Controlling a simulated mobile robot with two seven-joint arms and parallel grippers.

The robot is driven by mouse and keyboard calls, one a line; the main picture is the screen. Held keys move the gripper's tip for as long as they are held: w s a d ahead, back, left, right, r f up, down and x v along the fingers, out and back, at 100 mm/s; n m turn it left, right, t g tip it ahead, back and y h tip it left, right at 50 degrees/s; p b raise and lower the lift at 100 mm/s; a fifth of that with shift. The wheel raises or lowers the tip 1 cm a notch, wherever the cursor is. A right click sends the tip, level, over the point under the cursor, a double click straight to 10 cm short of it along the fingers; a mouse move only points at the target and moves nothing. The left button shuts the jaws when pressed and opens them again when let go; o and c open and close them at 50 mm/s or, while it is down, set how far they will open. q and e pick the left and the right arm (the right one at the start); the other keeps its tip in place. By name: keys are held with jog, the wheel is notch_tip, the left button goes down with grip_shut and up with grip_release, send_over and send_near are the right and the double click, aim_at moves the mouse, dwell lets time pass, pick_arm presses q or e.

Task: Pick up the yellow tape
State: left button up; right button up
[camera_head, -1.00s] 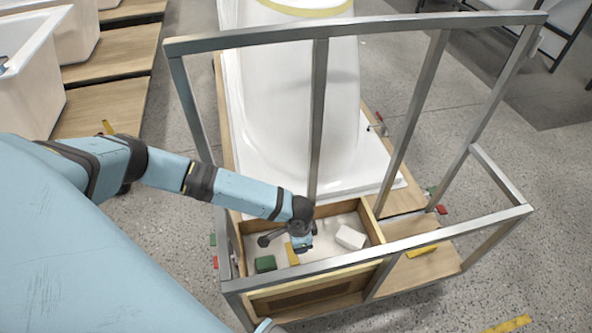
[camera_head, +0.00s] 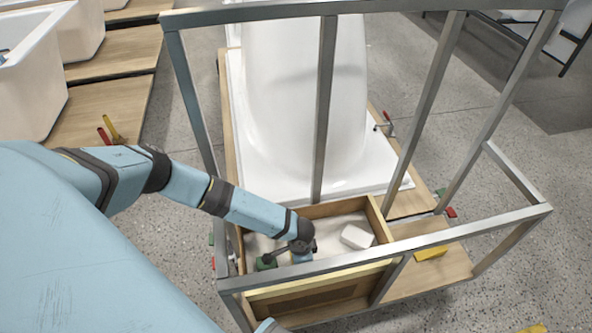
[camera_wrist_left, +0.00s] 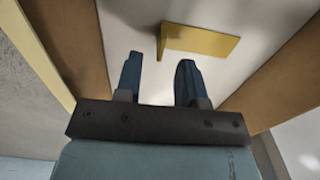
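A yellow angled piece (camera_wrist_left: 200,41), which may be the yellow tape, lies in the wooden box in the left wrist view, just beyond my fingertips. In the head view it is hidden behind my gripper and the metal rail. My left gripper (camera_wrist_left: 160,68) is open, its two blue fingers apart with nothing between them. In the head view my left gripper (camera_head: 301,257) reaches down into the box (camera_head: 385,232). Another yellow block (camera_head: 430,253) lies on the wooden board right of the box. My right gripper does not show.
A metal frame (camera_head: 390,248) stands around and above the box, close to my arm.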

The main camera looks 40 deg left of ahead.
pick_arm(q)
notch_tip(320, 180, down, 4)
jog(key=shift+f+b, duration=0.1)
jog(key=shift+b, duration=0.45)
grip_shut()
jog(key=shift+r, duration=0.2)
